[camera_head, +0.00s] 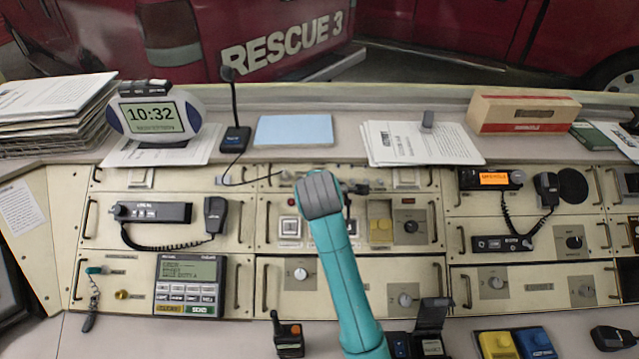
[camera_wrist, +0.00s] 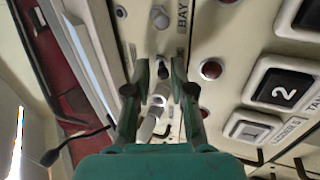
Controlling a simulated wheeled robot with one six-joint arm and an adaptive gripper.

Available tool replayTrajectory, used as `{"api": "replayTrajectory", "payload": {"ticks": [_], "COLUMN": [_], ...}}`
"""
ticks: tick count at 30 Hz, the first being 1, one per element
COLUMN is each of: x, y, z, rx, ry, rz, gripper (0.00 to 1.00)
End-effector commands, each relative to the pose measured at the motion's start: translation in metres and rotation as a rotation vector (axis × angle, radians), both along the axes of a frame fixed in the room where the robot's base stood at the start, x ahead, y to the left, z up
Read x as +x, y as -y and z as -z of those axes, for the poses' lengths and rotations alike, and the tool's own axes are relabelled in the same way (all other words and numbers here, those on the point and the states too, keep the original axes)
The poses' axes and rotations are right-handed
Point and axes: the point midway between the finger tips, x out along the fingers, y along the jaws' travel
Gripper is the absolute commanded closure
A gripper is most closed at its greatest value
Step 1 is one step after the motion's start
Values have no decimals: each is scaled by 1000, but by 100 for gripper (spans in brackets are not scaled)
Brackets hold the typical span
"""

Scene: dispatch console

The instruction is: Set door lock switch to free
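My gripper (camera_wrist: 160,68) is open in the wrist view, with one dark finger on each side and a gap between them. A small dark-tipped switch (camera_wrist: 163,72) on the cream panel shows in that gap; I cannot tell whether either finger touches it. A pale cylindrical lever (camera_wrist: 149,122) shows below it, between the fingers. The door lock label is not readable, so I cannot tell which switch it names or its position. In the head view my gripper (camera_head: 357,188) is at the top of the centre panel, partly hidden by my teal arm.
A grey knob (camera_wrist: 159,18) and a red round button (camera_wrist: 211,69) are close by. Square buttons marked 2 (camera_wrist: 284,91) and 1 (camera_wrist: 249,130) are to the right. A desk microphone (camera_head: 235,135) and papers (camera_head: 420,146) stand on the ledge behind.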

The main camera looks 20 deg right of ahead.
Motion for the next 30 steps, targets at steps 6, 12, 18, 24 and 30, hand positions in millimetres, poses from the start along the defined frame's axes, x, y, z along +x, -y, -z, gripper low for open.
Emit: {"api": "replayTrajectory", "payload": {"ticks": [6, 12, 18, 24, 30], "x": [1, 1, 2, 6, 10], "y": [0, 0, 1, 2, 4], "z": [0, 0, -1, -4, -6], "rx": [0, 0, 0, 0, 0], "ry": [0, 0, 1, 1, 1], "rz": [0, 0, 0, 1, 1], "gripper": [77, 77, 77, 77, 77]}}
